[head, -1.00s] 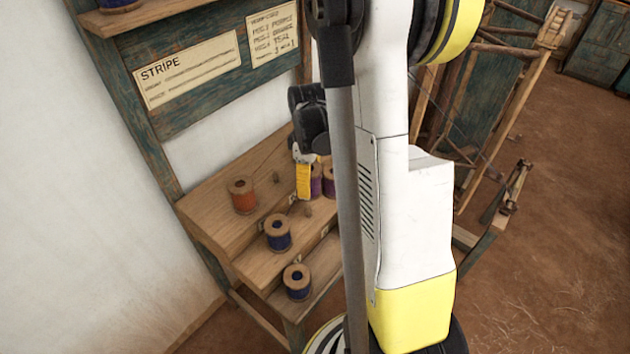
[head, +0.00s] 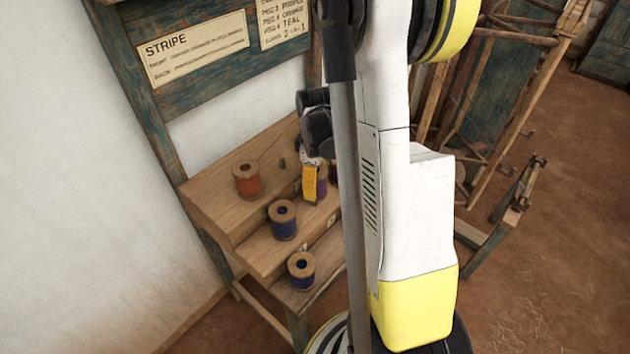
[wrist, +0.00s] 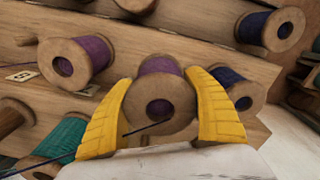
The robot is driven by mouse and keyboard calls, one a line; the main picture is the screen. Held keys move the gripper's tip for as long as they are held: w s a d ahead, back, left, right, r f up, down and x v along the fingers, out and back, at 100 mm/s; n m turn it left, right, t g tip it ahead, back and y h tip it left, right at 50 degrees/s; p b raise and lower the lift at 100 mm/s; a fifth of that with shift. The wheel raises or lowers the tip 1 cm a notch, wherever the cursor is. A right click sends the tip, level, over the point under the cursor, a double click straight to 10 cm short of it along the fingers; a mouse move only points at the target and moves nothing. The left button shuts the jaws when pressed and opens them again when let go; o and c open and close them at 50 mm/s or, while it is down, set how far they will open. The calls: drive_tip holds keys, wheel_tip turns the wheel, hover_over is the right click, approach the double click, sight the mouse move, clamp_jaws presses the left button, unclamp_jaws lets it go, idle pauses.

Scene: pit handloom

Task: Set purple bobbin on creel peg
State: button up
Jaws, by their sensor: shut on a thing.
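In the wrist view my gripper (wrist: 167,112) has its two yellow fingers on either side of a purple bobbin (wrist: 160,65), with its wooden end and hole facing the camera. A thread trails from it to the lower left. I cannot tell whether this bobbin is clear of the shelf. Another purple bobbin (wrist: 92,50) lies apart, left of the fingers. In the head view my gripper (head: 312,184) is over the stepped wooden creel, and a little purple (head: 322,184) shows beside its yellow finger. My arm hides the creel's right part. I cannot make out the target peg.
An orange bobbin (head: 247,181) stands on the upper step. Two blue bobbins (head: 283,220) stand on lower steps. In the wrist view a blue bobbin (wrist: 234,88) is close to the right finger and a teal bobbin (wrist: 62,140) is at lower left. A stripe card (head: 198,48) hangs above.

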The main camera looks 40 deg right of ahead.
drive_tip(key=shift+f+b, duration=1.75)
drive_tip(key=shift+f, duration=0.5)
drive_tip(key=o, duration=1.3)
drive_tip(key=shift+o, duration=0.5)
drive_tip(key=shift+o, duration=0.9)
drive_tip(key=shift+r, duration=0.15)
drive_tip(key=shift+r+p, duration=2.35)
drive_tip(key=shift+r, duration=1.05)
